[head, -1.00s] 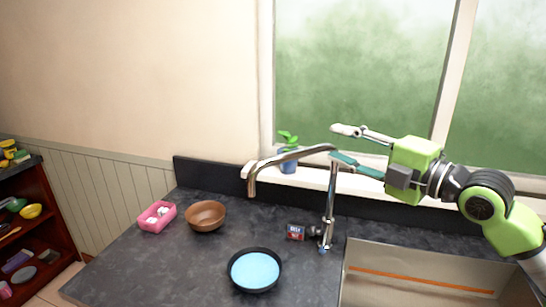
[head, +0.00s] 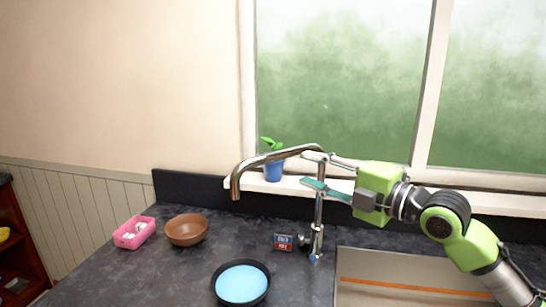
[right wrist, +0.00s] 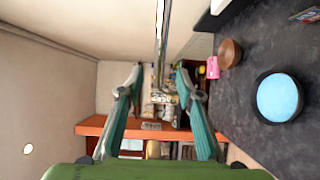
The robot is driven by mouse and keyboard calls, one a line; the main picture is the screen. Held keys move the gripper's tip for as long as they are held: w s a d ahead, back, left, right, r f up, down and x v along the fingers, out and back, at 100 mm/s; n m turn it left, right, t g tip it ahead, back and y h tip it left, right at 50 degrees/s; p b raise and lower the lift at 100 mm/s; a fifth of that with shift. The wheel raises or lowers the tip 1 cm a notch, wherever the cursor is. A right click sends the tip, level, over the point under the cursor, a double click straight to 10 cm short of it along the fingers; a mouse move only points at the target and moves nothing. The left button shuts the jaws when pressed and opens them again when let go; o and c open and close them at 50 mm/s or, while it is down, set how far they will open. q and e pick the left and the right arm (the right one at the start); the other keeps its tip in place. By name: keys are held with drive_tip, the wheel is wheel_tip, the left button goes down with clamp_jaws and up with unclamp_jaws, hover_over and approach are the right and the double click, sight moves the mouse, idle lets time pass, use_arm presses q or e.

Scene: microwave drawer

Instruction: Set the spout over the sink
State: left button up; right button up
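The metal faucet spout (head: 270,161) reaches left from the top of its upright column (head: 319,205). Its tip hangs over the dark counter, left of the sink (head: 400,296). My right gripper (head: 310,168) is at the top of the column, with a finger on either side of the spout's root. The right wrist view shows its two teal fingers (right wrist: 160,72) spread apart, with the spout (right wrist: 162,40) running between them. I cannot tell whether a finger touches the metal. My left gripper is in neither view.
A black pan with blue inside (head: 241,281), a brown bowl (head: 186,230) and a pink box (head: 134,232) stand on the counter. A small box (head: 284,242) is beside the faucet base. A potted plant (head: 273,168) is on the sill behind the spout.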

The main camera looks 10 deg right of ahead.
sight(276, 157)
drive_tip(key=p+x, duration=0.4)
drive_tip(key=x, duration=0.6)
drive_tip(key=shift+w+a+r, duration=0.15)
drive_tip(key=shift+w+a, duration=0.4)
drive_tip(key=shift+w, duration=0.25)
drive_tip(key=shift+c, duration=0.5)
drive_tip(key=shift+f, duration=0.2)
clamp_jaws()
